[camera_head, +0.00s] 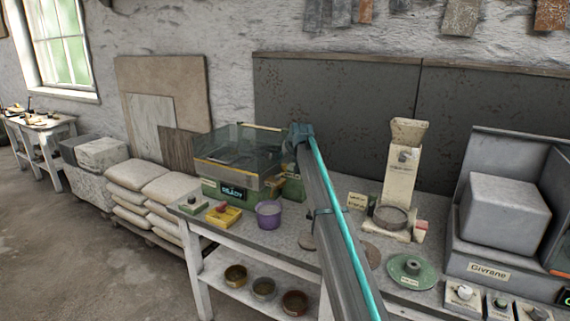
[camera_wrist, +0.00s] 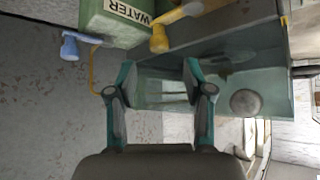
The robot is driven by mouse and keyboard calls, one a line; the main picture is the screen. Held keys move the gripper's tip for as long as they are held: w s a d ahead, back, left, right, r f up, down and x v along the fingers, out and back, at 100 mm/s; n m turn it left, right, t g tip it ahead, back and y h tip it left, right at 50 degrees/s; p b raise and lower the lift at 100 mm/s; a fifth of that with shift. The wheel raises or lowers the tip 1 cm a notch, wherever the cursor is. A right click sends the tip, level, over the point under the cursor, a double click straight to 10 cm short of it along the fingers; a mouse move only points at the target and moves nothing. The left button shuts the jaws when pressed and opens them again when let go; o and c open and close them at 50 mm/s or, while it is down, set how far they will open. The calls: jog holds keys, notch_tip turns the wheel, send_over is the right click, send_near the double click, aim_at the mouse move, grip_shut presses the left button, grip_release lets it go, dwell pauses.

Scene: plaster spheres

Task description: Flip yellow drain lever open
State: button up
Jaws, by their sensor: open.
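The yellow lever (camera_wrist: 160,40) shows in the wrist view, on the edge of the tank machine beside a green box (camera_wrist: 98,22) labelled WATER. Its rounded end points down in the picture. My gripper (camera_wrist: 158,72) is open and empty. The lever lies beyond the fingertips, apart from them and roughly in line with the gap between them. In the head view the clear-walled tank machine (camera_head: 238,157) stands on the bench, with my arm reaching to its right rear. The lever and my fingers cannot be made out there.
A blue lever (camera_wrist: 70,46) and a thin yellow tube (camera_wrist: 94,72) are by the green box. A hopper device (camera_head: 398,175) and a green disc (camera_head: 411,270) are to the right.

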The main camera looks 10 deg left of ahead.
jog(key=v, duration=0.6)
jog(key=shift+s, duration=0.15)
jog(key=shift+d+r, duration=0.1)
